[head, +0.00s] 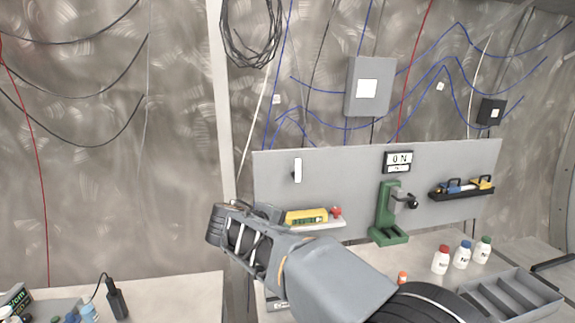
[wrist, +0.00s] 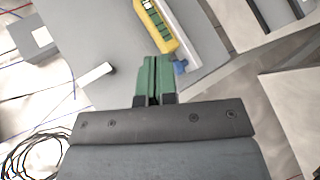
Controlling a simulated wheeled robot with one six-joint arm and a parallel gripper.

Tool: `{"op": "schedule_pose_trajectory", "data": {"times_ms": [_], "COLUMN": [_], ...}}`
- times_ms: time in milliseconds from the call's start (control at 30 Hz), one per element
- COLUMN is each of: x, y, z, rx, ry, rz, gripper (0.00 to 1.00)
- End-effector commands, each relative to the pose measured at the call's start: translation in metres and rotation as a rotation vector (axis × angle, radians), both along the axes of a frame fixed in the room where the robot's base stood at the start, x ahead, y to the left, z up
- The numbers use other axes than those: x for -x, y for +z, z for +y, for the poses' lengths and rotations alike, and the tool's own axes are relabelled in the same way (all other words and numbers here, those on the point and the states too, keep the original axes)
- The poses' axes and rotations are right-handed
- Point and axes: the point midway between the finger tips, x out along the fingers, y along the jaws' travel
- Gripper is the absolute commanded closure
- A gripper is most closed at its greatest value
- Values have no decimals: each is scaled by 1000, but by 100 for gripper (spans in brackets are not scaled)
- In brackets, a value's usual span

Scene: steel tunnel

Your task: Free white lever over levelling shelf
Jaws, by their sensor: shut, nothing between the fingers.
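The white lever (head: 298,170) stands upright on the grey wall panel (head: 340,175), above the levelling shelf (head: 322,226). It also shows in the wrist view (wrist: 97,73), left of my fingertips and apart from them. A yellow level (head: 306,216) with a green window lies on the shelf, left of a red piece (head: 337,212). In the head view my wrist hides the shelf's left end and most of the gripper.
A green stand (head: 387,215) with a dark clamp sits right of the shelf. Further right are a tool rack (head: 463,189), several capped bottles (head: 461,256) and a grey compartment tray (head: 510,294). A grey box (head: 369,86) and loose cables hang above the panel. The panel around the lever is bare.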

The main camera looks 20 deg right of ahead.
Motion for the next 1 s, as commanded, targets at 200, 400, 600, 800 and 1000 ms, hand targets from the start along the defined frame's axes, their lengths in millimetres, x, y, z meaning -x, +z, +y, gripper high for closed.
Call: {"op": "schedule_pose_trajectory", "data": {"times_ms": [200,400,600,800,1000], "x": [-63,-83,-85,-85,-93], "y": [67,93,97,97,98], "z": [29,46,49,48,35], "rx": [331,459,477,475,475], "ry": [58,76,79,78,77], "rz": [-137,-213,-223,-222,-220], "gripper": [100,100,100,100,100]}}
